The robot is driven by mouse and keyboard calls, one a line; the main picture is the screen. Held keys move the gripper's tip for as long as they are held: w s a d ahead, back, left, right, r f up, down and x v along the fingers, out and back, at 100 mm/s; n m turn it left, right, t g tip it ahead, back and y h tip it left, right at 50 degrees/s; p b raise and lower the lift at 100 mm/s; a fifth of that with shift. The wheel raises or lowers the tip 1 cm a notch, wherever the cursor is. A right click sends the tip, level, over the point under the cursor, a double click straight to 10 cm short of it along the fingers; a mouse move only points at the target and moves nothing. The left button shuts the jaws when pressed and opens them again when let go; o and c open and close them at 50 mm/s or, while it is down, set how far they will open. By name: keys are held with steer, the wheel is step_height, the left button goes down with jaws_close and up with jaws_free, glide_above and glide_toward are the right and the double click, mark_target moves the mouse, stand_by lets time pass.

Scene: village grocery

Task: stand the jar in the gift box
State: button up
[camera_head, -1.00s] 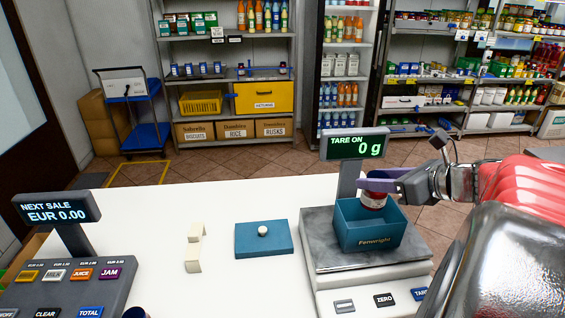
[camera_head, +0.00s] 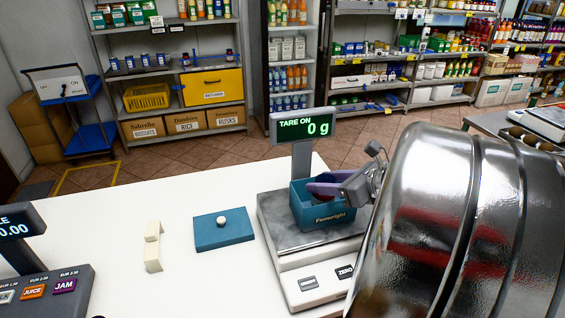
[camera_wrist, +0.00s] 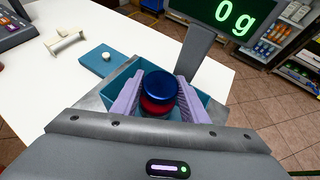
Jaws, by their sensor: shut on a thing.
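The jar (camera_wrist: 160,84), with a blue lid and red body, is upright between the two purple fingers of my gripper (camera_head: 318,189) in the wrist view. My gripper is shut on it. The teal gift box (camera_head: 327,217), marked Fenwright, stands open on the scale plate. The jar and fingertips are down inside the box walls. The jar's base is hidden, so I cannot tell whether it touches the box floor. The scale display (camera_head: 303,126) reads TARE ON, 0 g.
The teal lid (camera_head: 212,236) with a white knob lies on the white counter left of the scale (camera_head: 312,278). A cream bracket-like piece (camera_head: 153,247) lies further left. The till (camera_head: 45,290) is at the left edge. Shelves stand behind.

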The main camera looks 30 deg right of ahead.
steer(key=shift+f, duration=0.6)
stand_by(0.3)
steer(key=o, duration=1.5)
steer(key=shift+c, duration=0.2)
steer(key=shift+r, duration=0.1)
steer(key=shift+r, duration=0.55)
steer(key=v, duration=1.2)
steer(key=shift+a+f, duration=0.1)
